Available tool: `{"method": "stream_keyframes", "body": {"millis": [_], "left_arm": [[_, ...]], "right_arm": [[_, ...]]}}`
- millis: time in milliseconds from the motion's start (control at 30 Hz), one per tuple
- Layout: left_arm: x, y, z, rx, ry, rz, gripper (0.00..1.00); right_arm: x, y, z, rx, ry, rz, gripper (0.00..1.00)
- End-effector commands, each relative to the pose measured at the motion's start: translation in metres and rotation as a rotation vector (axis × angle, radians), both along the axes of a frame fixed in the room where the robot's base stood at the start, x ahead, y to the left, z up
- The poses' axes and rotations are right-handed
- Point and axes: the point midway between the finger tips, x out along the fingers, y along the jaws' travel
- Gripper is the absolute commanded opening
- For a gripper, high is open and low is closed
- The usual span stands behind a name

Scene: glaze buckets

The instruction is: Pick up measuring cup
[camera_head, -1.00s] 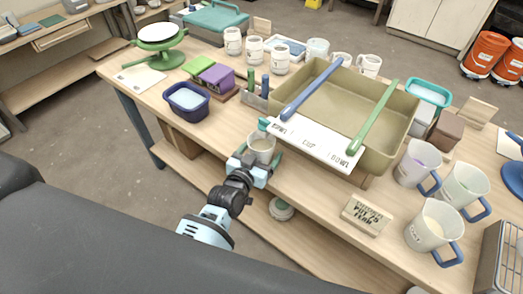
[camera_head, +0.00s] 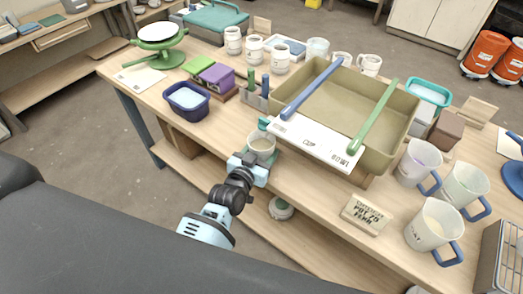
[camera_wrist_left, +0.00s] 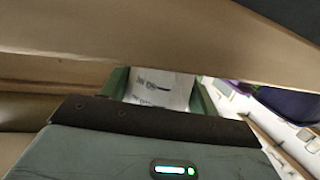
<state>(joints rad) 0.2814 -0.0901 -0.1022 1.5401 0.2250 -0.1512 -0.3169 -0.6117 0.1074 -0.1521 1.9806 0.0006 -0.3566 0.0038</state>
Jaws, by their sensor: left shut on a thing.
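The measuring cup (camera_head: 261,145) is a small whitish cup, upright, at the near edge of the workbench in the head view. My left gripper (camera_head: 261,143) is shut on it, with one teal finger on the far side and one on the near side. In the left wrist view the cup (camera_wrist_left: 163,88) shows as a white patch with dark marks between the two teal fingers. I cannot tell how far its base is from the bench top. My right gripper is not in view.
A large tan basin (camera_head: 350,110) with blue and green bars stands just right of the cup. A dark blue tub (camera_head: 188,103) is to the left. Jugs with blue handles (camera_head: 432,226) and a small sign (camera_head: 366,215) stand along the right. Bare bench lies left of the cup.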

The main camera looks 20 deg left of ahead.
Motion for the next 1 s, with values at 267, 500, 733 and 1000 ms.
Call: {"method": "stream_keyframes", "body": {"millis": [267, 500, 733, 1000], "left_arm": [[0.0, 0.0, 0.006, -0.002, -0.003, 0.0, 0.29], [-0.016, 0.002, 0.006, 0.0, -0.002, 0.0, 0.29], [-0.04, 0.006, 0.006, 0.001, -0.002, 0.0, 0.29], [-0.071, 0.011, 0.006, 0.001, -0.001, 0.0, 0.29]], "right_arm": [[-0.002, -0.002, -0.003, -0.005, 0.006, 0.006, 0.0], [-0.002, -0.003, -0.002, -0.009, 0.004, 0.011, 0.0], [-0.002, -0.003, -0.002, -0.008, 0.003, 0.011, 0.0], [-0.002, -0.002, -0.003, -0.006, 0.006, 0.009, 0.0]]}}
